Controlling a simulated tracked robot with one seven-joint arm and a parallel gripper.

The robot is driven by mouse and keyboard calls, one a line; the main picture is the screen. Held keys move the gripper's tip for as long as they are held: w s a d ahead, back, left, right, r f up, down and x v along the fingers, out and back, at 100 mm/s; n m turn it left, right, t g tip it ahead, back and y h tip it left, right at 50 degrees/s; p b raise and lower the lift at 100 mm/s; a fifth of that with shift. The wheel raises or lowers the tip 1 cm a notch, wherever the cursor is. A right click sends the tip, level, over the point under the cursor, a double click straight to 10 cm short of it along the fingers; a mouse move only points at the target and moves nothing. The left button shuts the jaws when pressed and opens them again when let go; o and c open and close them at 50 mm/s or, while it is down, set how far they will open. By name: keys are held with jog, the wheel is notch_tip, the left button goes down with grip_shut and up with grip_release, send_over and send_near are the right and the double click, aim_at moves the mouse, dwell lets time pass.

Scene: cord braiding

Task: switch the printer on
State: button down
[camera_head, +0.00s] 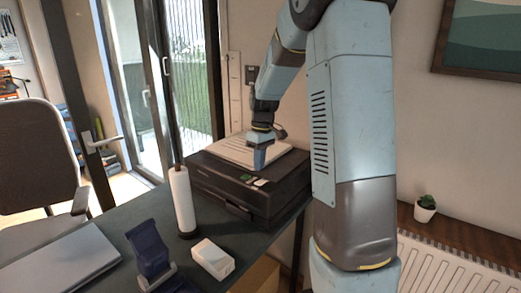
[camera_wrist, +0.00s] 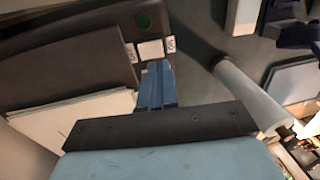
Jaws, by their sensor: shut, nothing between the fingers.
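The black printer (camera_head: 232,203) stands on the dark desk, with pale paper (camera_head: 238,150) on its top. Its panel has a green button (camera_head: 246,177) and a pale button (camera_head: 260,183). My gripper (camera_head: 260,167) points down over the printer's top beside this panel, shut and empty. In the wrist view the blue fingers (camera_wrist: 158,68) end close to a white panel key (camera_wrist: 150,49), and the green round button (camera_wrist: 143,21) lies beyond it. I cannot tell whether the fingertips touch the panel.
On the desk (camera_head: 128,223) stand a white roll on an upright holder (camera_head: 182,202), a small white box (camera_head: 212,258), a dark blue stand (camera_head: 150,252) and a closed laptop (camera_head: 62,268). An office chair (camera_head: 35,155) is at the left. A potted plant (camera_head: 425,208) sits on the right shelf.

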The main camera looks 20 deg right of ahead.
aim_at(258, 183)
jog(key=shift+s+a+f, duration=0.1)
jog(key=shift+a+f, duration=0.05)
jog(key=shift+f, duration=1.1)
jog(key=shift+s+a+f, duration=0.1)
jog(key=shift+f, duration=1.15)
